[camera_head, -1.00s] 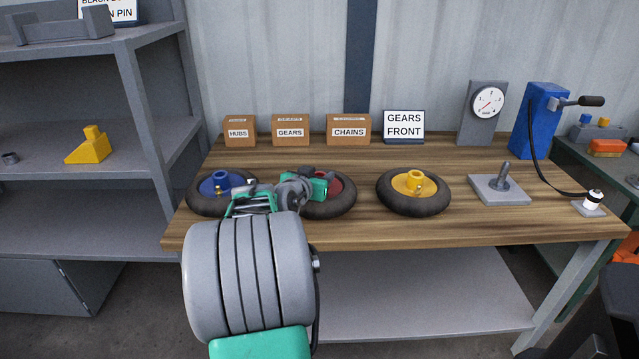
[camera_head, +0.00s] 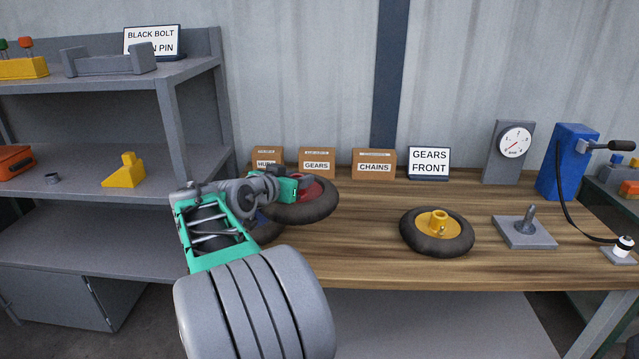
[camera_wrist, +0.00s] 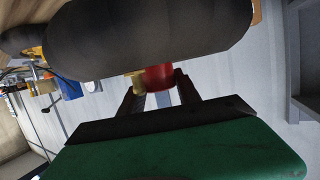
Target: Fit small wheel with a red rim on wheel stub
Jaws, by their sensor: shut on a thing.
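The wheel with a red rim (camera_head: 318,206) is in my gripper (camera_head: 303,187), held up above the left part of the bench. In the wrist view its dark tyre (camera_wrist: 150,38) fills the top, and the fingers of my gripper (camera_wrist: 158,88) are shut on its red hub (camera_wrist: 158,77). A grey square plate with an upright stub (camera_head: 527,220) stands at the right of the bench, well apart from the wheel. The stub is bare.
A wheel with a yellow rim (camera_head: 437,231) lies between the held wheel and the stub plate. A blue-rimmed wheel (camera_head: 268,231) is mostly hidden behind my arm. Boxes, a sign, a gauge (camera_head: 512,145) and a blue pump (camera_head: 567,160) line the back. A shelf (camera_head: 85,180) stands left.

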